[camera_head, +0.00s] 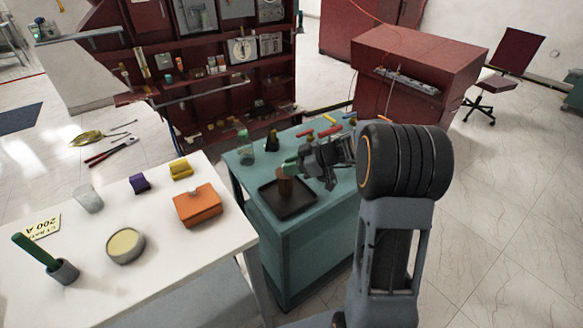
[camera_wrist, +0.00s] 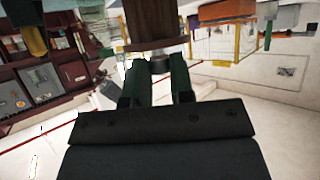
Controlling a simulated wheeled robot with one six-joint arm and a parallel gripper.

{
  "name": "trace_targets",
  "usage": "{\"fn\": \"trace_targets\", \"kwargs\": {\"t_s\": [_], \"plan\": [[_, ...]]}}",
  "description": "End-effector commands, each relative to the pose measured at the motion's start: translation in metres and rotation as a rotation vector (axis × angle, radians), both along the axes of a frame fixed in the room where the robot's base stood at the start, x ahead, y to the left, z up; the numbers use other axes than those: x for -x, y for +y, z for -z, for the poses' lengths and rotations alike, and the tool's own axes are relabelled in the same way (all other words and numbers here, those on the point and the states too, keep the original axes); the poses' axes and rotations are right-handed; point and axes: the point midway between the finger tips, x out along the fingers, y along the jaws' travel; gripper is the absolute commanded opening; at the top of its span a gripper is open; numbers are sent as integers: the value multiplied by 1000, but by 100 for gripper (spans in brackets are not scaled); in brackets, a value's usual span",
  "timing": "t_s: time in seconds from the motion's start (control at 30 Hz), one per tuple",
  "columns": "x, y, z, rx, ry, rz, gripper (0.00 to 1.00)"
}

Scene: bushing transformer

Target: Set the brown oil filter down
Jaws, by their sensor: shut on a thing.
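The brown oil filter (camera_head: 286,185) is a small upright cylinder over the black tray (camera_head: 300,209) on the teal cabinet. I cannot tell whether its base touches the tray floor. My gripper (camera_head: 291,167) reaches in from the right and is shut on the filter near its top. In the wrist view the brown filter (camera_wrist: 154,24) fills the top middle, at the tips of the green fingers of my gripper (camera_wrist: 157,68). The gripped part is partly hidden by the fingers.
A glass jar (camera_head: 245,148) and a dark bottle (camera_head: 271,141) stand behind the tray. Several coloured tools lie at the cabinet's back. The white table (camera_head: 160,240) at left holds an orange box (camera_head: 197,206) and other items. The tray's front part is bare.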

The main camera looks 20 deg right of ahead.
Motion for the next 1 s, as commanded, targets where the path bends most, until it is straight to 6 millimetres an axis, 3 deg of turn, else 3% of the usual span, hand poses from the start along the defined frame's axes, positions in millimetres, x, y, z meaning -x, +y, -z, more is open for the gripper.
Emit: {"fn": "trace_targets", "kwargs": {"t_s": [0.13, 0.67, 0.7, 1.0], "plan": [[0, -1, 10, 1, -1, 3, 0], [0, -1, 15, 1, -1, 3, 0], [0, -1, 15, 1, -1, 3, 23], [0, -1, 14, 1, -1, 3, 48]]}}
